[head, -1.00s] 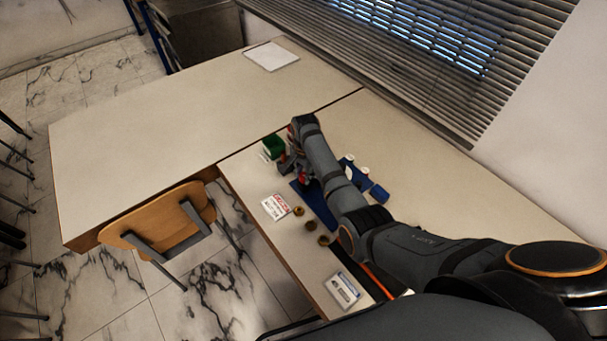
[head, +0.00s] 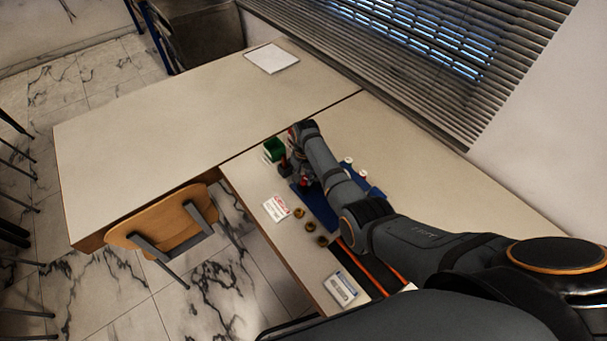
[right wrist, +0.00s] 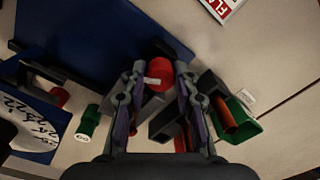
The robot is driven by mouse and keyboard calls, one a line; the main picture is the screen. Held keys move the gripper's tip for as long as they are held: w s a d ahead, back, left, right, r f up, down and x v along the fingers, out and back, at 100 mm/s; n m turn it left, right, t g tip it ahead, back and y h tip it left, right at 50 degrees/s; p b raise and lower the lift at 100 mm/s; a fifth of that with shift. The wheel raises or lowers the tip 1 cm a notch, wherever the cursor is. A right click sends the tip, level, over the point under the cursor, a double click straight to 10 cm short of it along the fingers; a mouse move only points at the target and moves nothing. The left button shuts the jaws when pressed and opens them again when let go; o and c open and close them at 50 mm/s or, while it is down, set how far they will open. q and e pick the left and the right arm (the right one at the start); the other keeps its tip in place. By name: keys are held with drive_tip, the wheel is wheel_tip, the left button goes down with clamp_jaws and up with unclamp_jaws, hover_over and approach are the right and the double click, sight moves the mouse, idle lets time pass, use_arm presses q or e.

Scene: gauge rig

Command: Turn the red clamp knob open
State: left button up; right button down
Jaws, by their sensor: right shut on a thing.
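The red clamp knob (right wrist: 160,75) shows in the right wrist view as a round red piece with a white mark. It sits between the two fingers of my right gripper (right wrist: 160,69), which is shut on it. In the head view my right gripper (head: 296,167) is small, at the far end of the blue rig plate (head: 321,212), and my own arm hides much of the rig. The plate also shows in the right wrist view (right wrist: 85,45). My left gripper is in neither view.
A green bin (head: 273,149) stands just beyond the gripper. Brass-coloured fittings (head: 309,226), a red-and-white sign (head: 277,208) and a label card (head: 341,289) lie along the near side. A green cylinder (right wrist: 88,123) and a white dial (right wrist: 32,130) are close by. The adjoining table (head: 170,130) is mostly clear.

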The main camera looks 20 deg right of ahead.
sight(304, 178)
drive_tip(key=n+p, duration=0.1)
drive_tip(key=n, duration=0.4)
drive_tip(key=shift+r+n+p, duration=0.1)
drive_tip(key=shift+n+p, duration=0.2)
drive_tip(key=shift+p, duration=0.05)
drive_tip(key=n, duration=0.3)
drive_tip(key=shift+d, duration=0.1)
drive_tip(key=shift+n+p, duration=0.45)
drive_tip(key=shift+n, duration=1.45)
drive_tip(key=c, duration=1)
unclamp_jaws()
drive_tip(key=shift+w+r, duration=0.1)
drive_tip(key=shift+r, duration=3.85)
